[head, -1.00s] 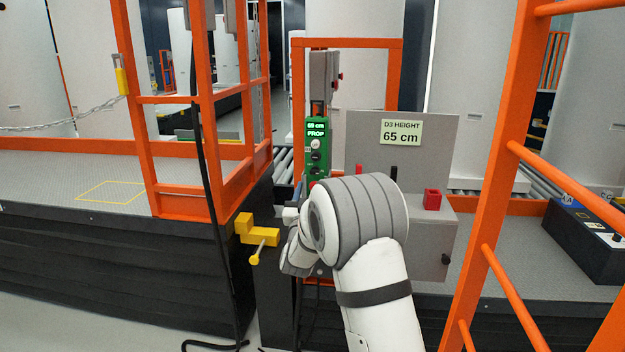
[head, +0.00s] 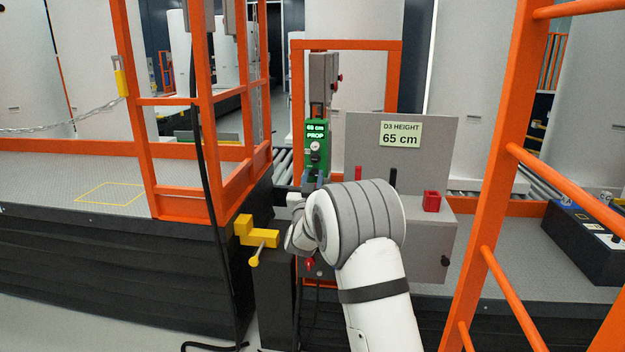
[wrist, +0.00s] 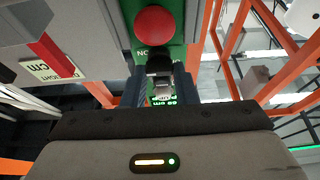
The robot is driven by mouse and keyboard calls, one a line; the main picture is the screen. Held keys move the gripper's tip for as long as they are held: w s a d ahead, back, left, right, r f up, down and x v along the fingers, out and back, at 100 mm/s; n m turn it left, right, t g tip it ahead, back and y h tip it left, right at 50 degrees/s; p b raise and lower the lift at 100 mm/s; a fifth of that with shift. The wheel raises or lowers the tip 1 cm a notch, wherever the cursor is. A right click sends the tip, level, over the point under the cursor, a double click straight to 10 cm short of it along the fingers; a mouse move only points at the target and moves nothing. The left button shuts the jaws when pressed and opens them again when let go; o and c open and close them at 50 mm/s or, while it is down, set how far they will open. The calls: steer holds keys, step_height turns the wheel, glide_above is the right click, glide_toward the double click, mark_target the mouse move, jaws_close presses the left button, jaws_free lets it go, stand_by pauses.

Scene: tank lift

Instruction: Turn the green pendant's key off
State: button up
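The green pendant (head: 317,135) hangs upright by the grey control panel. Its lit display reads "65 cm" and "PROP", with a white dial below. My gripper's dark fingers (head: 313,184) are at the pendant's lower part and hide it. In the wrist view, the pendant's green face (wrist: 177,48) appears upside down with a red button (wrist: 155,27). My gripper (wrist: 161,85) has its fingers apart there, one on each side of a black knob (wrist: 159,62), perhaps the key. I cannot tell whether they touch it. The knob's setting cannot be made out.
A grey panel (head: 360,140) with a "65 cm" sign (head: 400,134) stands right of the pendant, with a red block (head: 432,201) on its ledge. Orange railings (head: 500,150) stand at right and left. A yellow bracket (head: 256,233) juts out left of my wrist.

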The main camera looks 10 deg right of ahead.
steer(key=c, duration=0.4)
steer(key=shift+c, duration=0.2)
steer(key=shift+n+b, duration=0.35)
steer(key=shift+n, duration=0.05)
steer(key=n+y+b, duration=0.2)
steer(key=n, duration=0.2)
steer(key=shift+d+f+t, duration=0.1)
steer(key=shift+f+t, duration=0.05)
steer(key=shift+t, duration=0.15)
steer(key=n+y+b, duration=0.1)
steer(key=n+y, duration=0.1)
steer(key=n, duration=0.1)
steer(key=n+y+b, duration=0.1)
steer(key=n+b, duration=0.1)
steer(key=n, duration=0.1)
steer(key=shift+y, duration=0.4)
steer(key=n+g+y+b, duration=0.1)
steer(key=n, duration=0.2)
steer(key=n+g+y+b, duration=0.1)
steer(key=n, duration=0.2)
steer(key=shift+r+n, duration=0.2)
steer(key=shift+n, duration=0.2)
steer(key=n+g+b, duration=0.2)
steer(key=n, duration=0.2)
steer(key=shift+r+n, duration=0.15)
steer(key=shift+n, duration=0.25)
